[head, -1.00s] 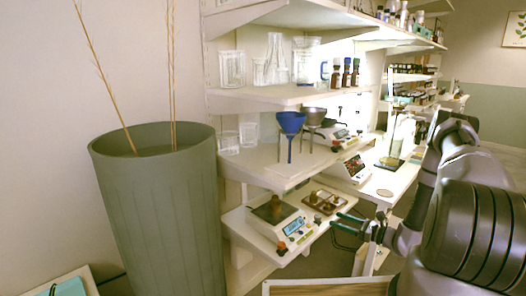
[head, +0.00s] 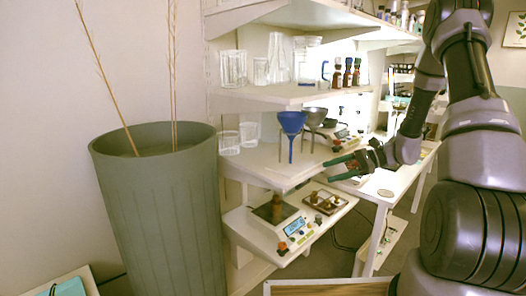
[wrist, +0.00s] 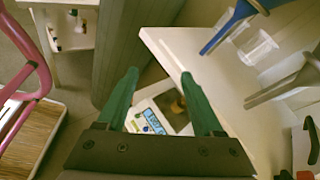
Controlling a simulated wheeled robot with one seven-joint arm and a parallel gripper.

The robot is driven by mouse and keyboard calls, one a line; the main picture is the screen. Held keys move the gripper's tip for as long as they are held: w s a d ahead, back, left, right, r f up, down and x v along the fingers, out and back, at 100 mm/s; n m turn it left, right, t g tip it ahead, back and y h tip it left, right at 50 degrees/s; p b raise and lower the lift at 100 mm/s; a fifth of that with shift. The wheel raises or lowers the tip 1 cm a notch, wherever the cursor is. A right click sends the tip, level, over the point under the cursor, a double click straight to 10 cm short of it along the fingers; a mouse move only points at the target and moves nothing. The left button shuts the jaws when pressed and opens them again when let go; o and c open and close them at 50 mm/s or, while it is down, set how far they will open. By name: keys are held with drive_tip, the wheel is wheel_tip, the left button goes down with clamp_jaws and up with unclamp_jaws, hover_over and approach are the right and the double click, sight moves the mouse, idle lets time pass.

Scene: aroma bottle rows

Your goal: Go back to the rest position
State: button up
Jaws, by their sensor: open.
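My gripper (head: 343,167) is open and empty, with green fingers, in front of the shelf at the height of the middle board. In the wrist view its two fingers (wrist: 160,75) stand apart with nothing held between them. A scale (head: 291,229) with a small brown bottle (head: 277,208) on it stands on the lower board, below and left of my gripper. The scale also shows in the wrist view (wrist: 150,118), beyond and between the fingers. A blue funnel (head: 291,122) in a stand is left of my gripper, apart from it.
A tall grey-green planter (head: 160,215) stands at the left. A tray with small brown items (head: 324,201) lies beside the scale. Glassware and dark bottles (head: 346,74) stand on the upper shelf (head: 270,95). A pink frame (wrist: 40,65) is at the wrist view's left.

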drive_tip(key=s+d+r+n+t+h, duration=0.1)
drive_tip(key=s+r+n+t+h, duration=0.5)
drive_tip(key=s+r, duration=1.7)
wheel_tip(320, 180, up, 4)
drive_tip(key=n+h, duration=0.4)
drive_tip(key=h, duration=0.2)
drive_tip(key=shift+d, duration=0.35)
idle(1.0)
